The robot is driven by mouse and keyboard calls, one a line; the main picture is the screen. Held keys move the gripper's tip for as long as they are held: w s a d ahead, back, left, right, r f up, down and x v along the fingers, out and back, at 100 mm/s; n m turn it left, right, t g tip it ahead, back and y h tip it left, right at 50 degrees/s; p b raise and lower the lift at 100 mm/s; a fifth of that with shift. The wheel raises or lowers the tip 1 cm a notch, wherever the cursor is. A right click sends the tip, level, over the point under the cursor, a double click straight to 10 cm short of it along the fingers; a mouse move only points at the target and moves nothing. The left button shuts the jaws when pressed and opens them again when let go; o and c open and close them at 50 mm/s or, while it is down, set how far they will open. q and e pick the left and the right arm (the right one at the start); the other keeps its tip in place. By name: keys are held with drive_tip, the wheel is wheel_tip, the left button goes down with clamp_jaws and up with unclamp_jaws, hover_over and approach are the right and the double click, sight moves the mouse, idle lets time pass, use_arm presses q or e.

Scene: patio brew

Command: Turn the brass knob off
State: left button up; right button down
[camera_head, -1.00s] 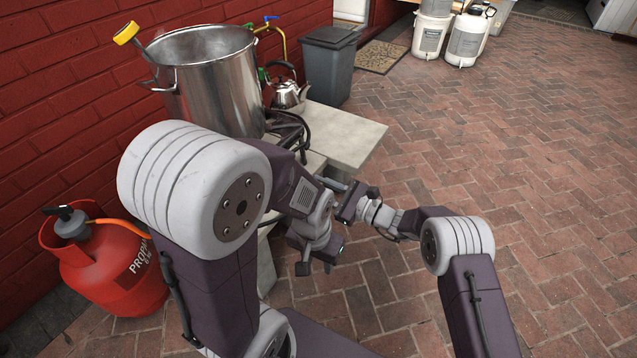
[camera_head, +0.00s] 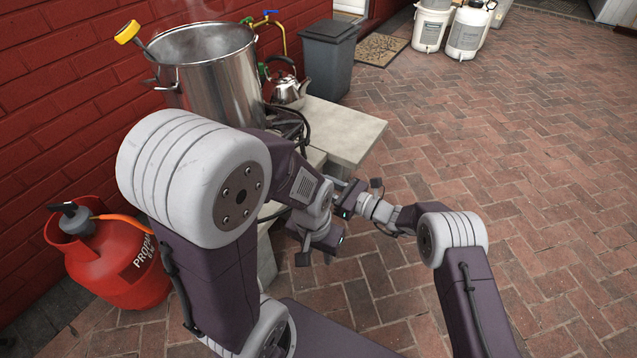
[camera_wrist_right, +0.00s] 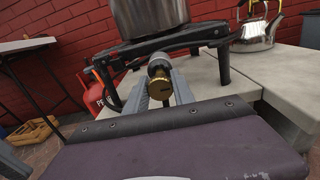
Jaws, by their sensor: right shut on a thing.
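The brass knob (camera_wrist_right: 158,90) sits at the front of the black burner stand (camera_wrist_right: 170,42) in the right wrist view. My right gripper (camera_wrist_right: 160,92) has one finger on each side of it and is shut on it. In the head view the knob cannot be made out, and my right gripper (camera_head: 338,186) points left towards the stand beside my left forearm. My left gripper (camera_head: 316,260) hangs low in front of the slab with its fingers apart and nothing between them.
A large steaming pot (camera_head: 215,85) stands on the burner, with a kettle (camera_head: 288,90) behind it on the pale slab (camera_head: 345,130). A red propane bottle (camera_head: 115,268) with an orange hose stands at the left. The brick floor at the right is clear.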

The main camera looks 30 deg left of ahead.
drive_tip(key=c, duration=1.1)
unclamp_jaws()
drive_tip(key=shift+o, duration=0.2)
drive_tip(key=d+p, duration=0.4)
drive_tip(key=d, duration=0.5)
drive_tip(key=shift+s, duration=0.35)
